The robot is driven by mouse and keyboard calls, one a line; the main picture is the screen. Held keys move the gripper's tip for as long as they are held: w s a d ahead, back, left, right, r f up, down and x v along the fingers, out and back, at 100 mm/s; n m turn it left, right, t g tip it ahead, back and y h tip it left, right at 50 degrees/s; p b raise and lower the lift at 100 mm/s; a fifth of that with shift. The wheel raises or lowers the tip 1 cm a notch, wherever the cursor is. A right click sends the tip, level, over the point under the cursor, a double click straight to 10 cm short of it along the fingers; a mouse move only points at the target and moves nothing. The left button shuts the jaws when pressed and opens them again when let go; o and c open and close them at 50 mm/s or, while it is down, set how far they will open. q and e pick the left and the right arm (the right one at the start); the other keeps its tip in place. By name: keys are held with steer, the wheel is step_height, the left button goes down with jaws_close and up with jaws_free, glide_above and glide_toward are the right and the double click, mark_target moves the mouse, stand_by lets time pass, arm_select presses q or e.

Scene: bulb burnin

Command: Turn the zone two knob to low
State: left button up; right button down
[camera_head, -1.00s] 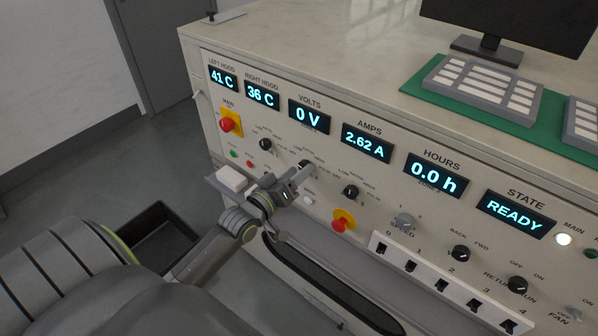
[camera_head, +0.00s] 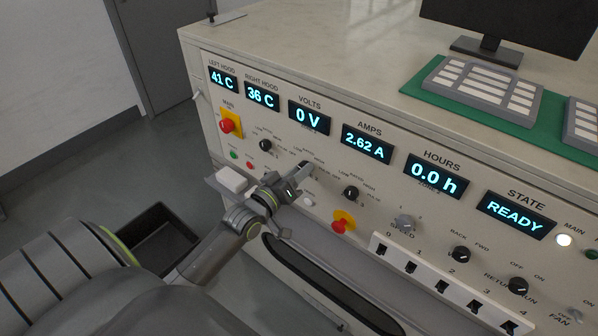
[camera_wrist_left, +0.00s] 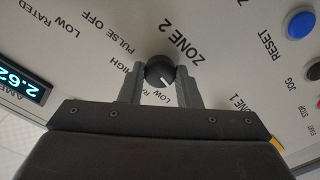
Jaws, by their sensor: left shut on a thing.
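The zone two knob (camera_wrist_left: 160,71) is black and round with a white pointer line, under the printed "ZONE 2" label in the left wrist view. Its pointer line is turned toward the lower right in that view, near a printed "LOW" label. My left gripper (camera_wrist_left: 161,84) is shut on the knob, one grey finger on each side. In the head view my left gripper (camera_head: 303,169) reaches the panel below the volts display, and its fingers mostly hide the knob. My right gripper is not in view.
Another black knob (camera_head: 265,145) sits left of my gripper and one (camera_head: 351,193) sits to the right. A red emergency button (camera_head: 343,222) is below right. A white block (camera_head: 232,180) lies on a small ledge. The state display (camera_head: 515,215) reads READY.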

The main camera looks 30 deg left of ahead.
arm_select(q)
steer(key=shift+m, duration=0.4)
steer(key=shift+m+b, duration=1.4)
steer(key=shift+m, duration=2.1)
steer(key=o, duration=1)
